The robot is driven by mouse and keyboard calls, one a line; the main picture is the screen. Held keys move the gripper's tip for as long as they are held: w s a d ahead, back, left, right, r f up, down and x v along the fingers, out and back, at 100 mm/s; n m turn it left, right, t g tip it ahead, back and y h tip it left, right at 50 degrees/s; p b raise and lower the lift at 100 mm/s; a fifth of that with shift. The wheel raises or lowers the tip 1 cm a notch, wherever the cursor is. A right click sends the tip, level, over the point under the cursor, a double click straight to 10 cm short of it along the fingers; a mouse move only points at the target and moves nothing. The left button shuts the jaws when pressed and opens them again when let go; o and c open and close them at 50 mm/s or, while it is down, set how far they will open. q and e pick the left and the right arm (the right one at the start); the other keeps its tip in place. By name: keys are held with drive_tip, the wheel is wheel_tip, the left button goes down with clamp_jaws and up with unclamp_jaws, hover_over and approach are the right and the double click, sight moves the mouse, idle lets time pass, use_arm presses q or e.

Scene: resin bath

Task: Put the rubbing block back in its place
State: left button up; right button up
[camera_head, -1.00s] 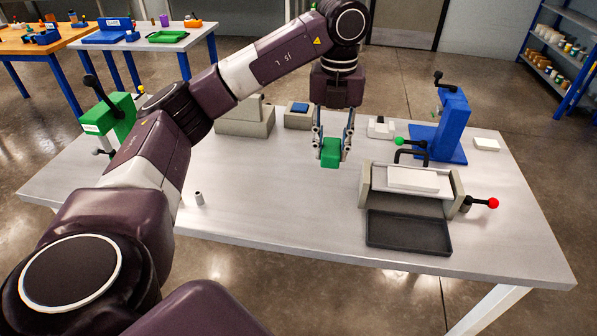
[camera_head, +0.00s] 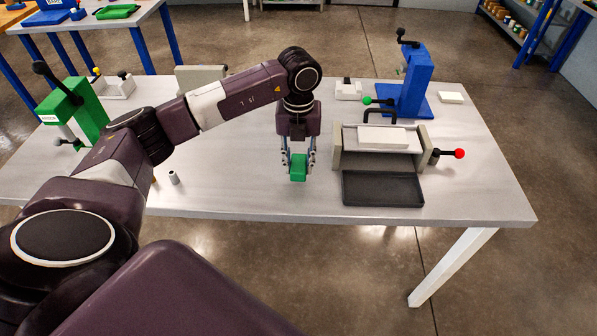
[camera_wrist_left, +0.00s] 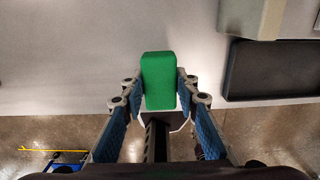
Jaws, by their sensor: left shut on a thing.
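The green block (camera_head: 298,168), which looks like the rubbing block, is between the fingers of my left gripper (camera_head: 299,162). In the left wrist view the green block (camera_wrist_left: 159,80) sits upright between the two blue-padded fingers (camera_wrist_left: 158,98), which are shut on it. In the head view the gripper points down over the table, left of the grey bath unit (camera_head: 432,160) and its dark tray (camera_head: 383,189). I cannot tell whether the block touches the table. My right gripper is not in view.
A white slab (camera_head: 383,137) lies on the bath unit, which has a red-knobbed lever (camera_head: 459,153) at its right. A blue press (camera_head: 413,85) stands behind it, a green press (camera_head: 77,108) at the far left. A small grey cylinder (camera_head: 174,178) stands left of my gripper. The table front is mostly clear.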

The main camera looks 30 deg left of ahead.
sight(299, 184)
use_arm(q)
drive_tip(key=shift+f, duration=0.4)
wheel_tip(299, 184, down, 4)
drive_tip(key=shift+r+p, duration=0.1)
drive_tip(key=shift+p, duration=0.4)
drive_tip(key=shift+f, duration=0.2)
drive_tip(key=o, duration=1.1)
drive_tip(key=shift+r, duration=0.1)
